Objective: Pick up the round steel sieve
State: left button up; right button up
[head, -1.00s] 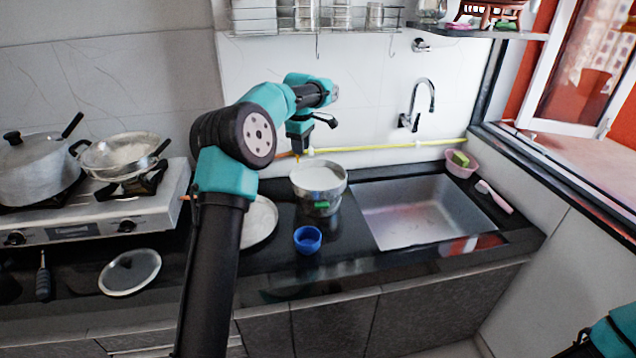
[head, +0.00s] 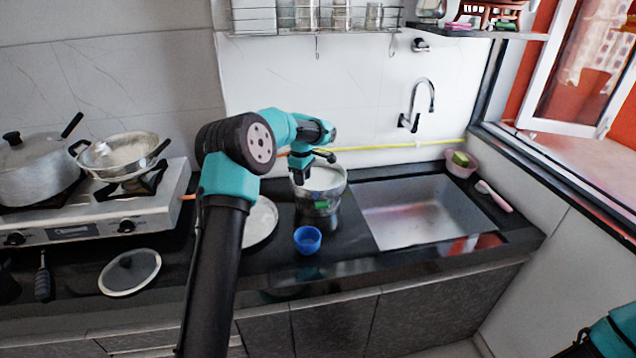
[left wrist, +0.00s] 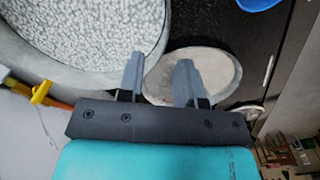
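The round steel sieve (head: 328,183) seems to be the wide round piece with a pale top in the vessel left of the sink. In the left wrist view the sieve (left wrist: 85,30) fills the upper left, with a grainy pale surface inside a grey rim. My left gripper (head: 300,179) is at its left side. In the left wrist view my left gripper (left wrist: 158,72) has its two fingers apart with nothing held; the left finger overlaps the rim edge in the picture, and contact cannot be told.
A round plate (head: 262,222) lies left of the vessel, a blue cup (head: 307,240) in front. The sink (head: 415,212) is to the right. The stove (head: 110,215) holds a lidded pot (head: 38,175) and a pan (head: 118,152). A yellow pipe (head: 400,146) runs along the wall behind.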

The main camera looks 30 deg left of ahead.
pick_arm(q)
jog(key=shift+w+d+f, duration=0.1)
jog(key=shift+w+f, duration=0.05)
jog(key=shift+f, duration=2.4)
grip_shut()
